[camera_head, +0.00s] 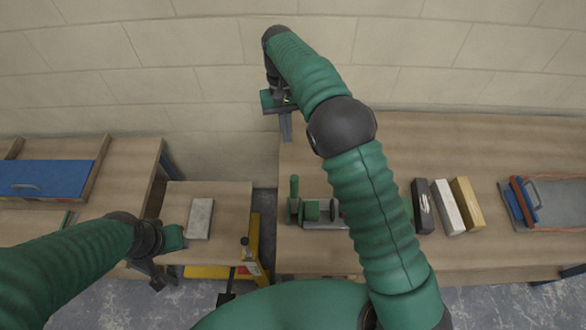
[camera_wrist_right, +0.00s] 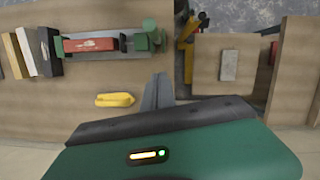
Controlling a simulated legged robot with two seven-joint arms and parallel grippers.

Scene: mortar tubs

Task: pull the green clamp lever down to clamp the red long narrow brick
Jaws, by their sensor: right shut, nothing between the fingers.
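The red long narrow brick (camera_wrist_right: 92,45) lies in the green clamp in the right wrist view. In the head view my right arm hides it. The clamp (camera_head: 312,210) stands on the right-hand bench, and its green lever (camera_head: 294,188) points upright at the clamp's left end. The lever end also shows in the right wrist view (camera_wrist_right: 150,26). My right gripper (camera_head: 286,128) is shut and empty over the bench's back left corner, apart from the lever; its fingers (camera_wrist_right: 158,90) point toward the clamp side. My left gripper (camera_head: 158,282) is low at the left, its fingers unclear.
A yellow object (camera_wrist_right: 115,99) lies on the bench near my right fingers. Black, white and yellow bricks (camera_head: 466,203) stand right of the clamp. A grey block (camera_head: 200,218) lies on the lower middle table. A gap separates that table from the bench. A tray (camera_head: 560,204) sits far right.

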